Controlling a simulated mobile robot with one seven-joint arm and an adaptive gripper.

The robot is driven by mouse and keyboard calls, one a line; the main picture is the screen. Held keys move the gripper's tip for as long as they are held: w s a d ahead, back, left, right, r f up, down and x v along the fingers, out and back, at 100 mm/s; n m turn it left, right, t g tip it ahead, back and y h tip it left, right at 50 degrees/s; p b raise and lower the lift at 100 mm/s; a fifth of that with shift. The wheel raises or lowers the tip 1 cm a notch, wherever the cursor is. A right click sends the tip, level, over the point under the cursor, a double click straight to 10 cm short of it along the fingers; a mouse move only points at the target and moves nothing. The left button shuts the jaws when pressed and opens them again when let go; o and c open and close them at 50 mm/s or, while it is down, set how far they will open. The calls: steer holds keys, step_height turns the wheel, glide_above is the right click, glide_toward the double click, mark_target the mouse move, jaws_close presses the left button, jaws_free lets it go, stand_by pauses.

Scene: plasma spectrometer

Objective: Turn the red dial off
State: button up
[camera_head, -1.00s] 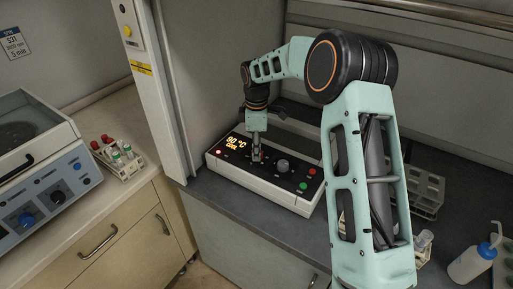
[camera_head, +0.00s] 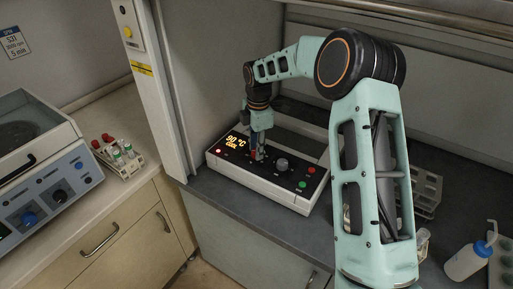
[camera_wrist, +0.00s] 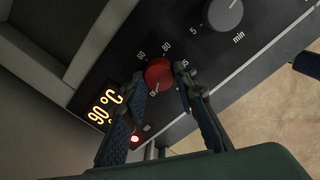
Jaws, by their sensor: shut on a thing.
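The red dial (camera_wrist: 158,73) is on the dark control panel of a white device (camera_head: 262,197). The wrist view shows its round face between my two fingertips, with numbers printed around it. My gripper (camera_wrist: 161,88) is shut on the red dial, one blue-padded finger on each side. In the head view my gripper (camera_head: 257,154) reaches down to the panel from above, and a bit of red shows at its fingertips. The display (camera_head: 236,141) reads 90 °C and is lit. A red light (camera_wrist: 134,138) glows near the display.
A grey dial (camera_wrist: 224,14) marked min sits beside the red one. A green button (camera_head: 302,185) and a red button (camera_head: 311,170) are at the panel's right end. Tube racks (camera_head: 428,190) and a wash bottle (camera_head: 470,259) stand to the right. A cabinet post stands close on the left.

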steer(key=o, duration=1.2)
steer(key=shift+c, duration=0.2)
steer(key=r, duration=0.7)
steer(key=shift+s+d+r, duration=0.1)
steer(key=shift+s+r, duration=0.1)
steer(key=shift+r, duration=0.1)
steer(key=shift+f, duration=0.15)
